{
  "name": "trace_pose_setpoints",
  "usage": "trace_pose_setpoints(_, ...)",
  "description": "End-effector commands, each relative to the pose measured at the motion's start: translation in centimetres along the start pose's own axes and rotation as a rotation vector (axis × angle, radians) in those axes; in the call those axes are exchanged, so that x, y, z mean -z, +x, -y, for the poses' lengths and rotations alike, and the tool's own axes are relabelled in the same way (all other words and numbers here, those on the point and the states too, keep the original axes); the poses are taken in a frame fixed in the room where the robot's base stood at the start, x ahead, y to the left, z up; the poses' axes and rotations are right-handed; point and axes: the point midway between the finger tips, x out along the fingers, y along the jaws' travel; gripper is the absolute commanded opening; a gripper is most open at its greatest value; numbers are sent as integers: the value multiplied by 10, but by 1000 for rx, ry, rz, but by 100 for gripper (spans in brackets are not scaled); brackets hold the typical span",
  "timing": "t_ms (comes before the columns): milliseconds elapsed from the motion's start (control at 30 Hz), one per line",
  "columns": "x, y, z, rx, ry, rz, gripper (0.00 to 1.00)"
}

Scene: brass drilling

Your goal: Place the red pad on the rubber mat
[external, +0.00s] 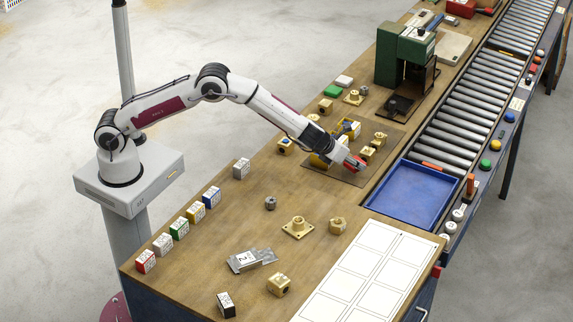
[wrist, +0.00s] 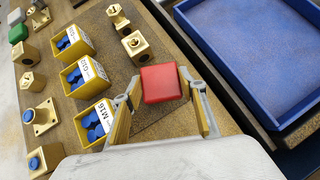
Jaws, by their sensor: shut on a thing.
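The red pad (wrist: 162,84) is a small square block with rounded edges. It sits between the two fingers of my gripper (wrist: 164,92), which is shut on it. In the external view the pad (external: 359,163) shows at the tip of my gripper (external: 354,162), over the right part of the rubber mat (external: 345,178). The mat is a dark brown sheet on the bench; it also shows in the wrist view (wrist: 160,122). I cannot tell whether the pad touches the mat or hangs just above it. My arm hides part of the mat.
Yellow bins with blue caps (wrist: 101,121) stand left of my gripper, with brass fittings (wrist: 136,45) beyond the pad. A blue tray (wrist: 235,55) lies to the right; it also shows in the external view (external: 412,190). A green drill press (external: 405,55) stands farther back.

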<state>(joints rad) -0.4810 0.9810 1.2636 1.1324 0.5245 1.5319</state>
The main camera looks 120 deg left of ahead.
Motion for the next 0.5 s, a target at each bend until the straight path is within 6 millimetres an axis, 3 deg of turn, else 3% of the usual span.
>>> trace_pose_setpoints(500,26,25,0,0,1,-1,16)
